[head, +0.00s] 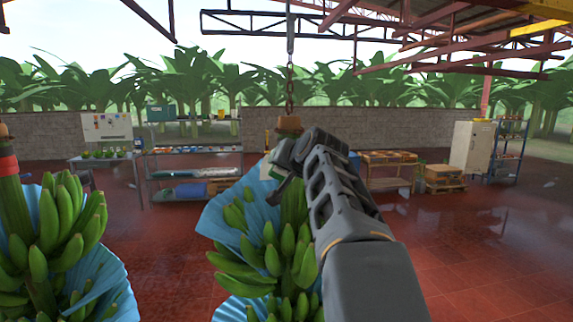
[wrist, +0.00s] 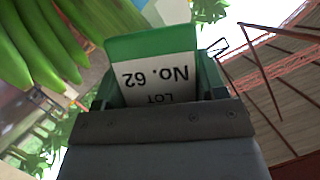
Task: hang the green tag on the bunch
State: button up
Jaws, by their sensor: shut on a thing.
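The green tag (wrist: 152,45) shows in the wrist view with a white label reading "No. 62" and "LOT", upside down. My gripper (wrist: 158,92) is shut on it. A thin dark wire loop (wrist: 217,47) shows beside the tag's right edge; I cannot tell what it is fixed to. In the head view my gripper (head: 284,162) is at the upper part of the middle banana bunch (head: 272,258), just below its stem top (head: 289,124). My arm covers the bunch's right side. Green bananas (wrist: 38,45) are close at the left in the wrist view.
Another bunch (head: 62,225) with a red band (head: 8,166) hangs at the left. Blue sheets (head: 228,222) wrap both bunches. A chain (head: 290,85) holds the middle one. Shelves (head: 195,175) and a white cabinet (head: 471,148) stand far behind.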

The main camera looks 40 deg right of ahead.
jog(key=shift+w+d+r, duration=0.1)
jog(key=shift+w+d, duration=0.05)
jog(key=shift+w, duration=0.2)
dwell(0.3)
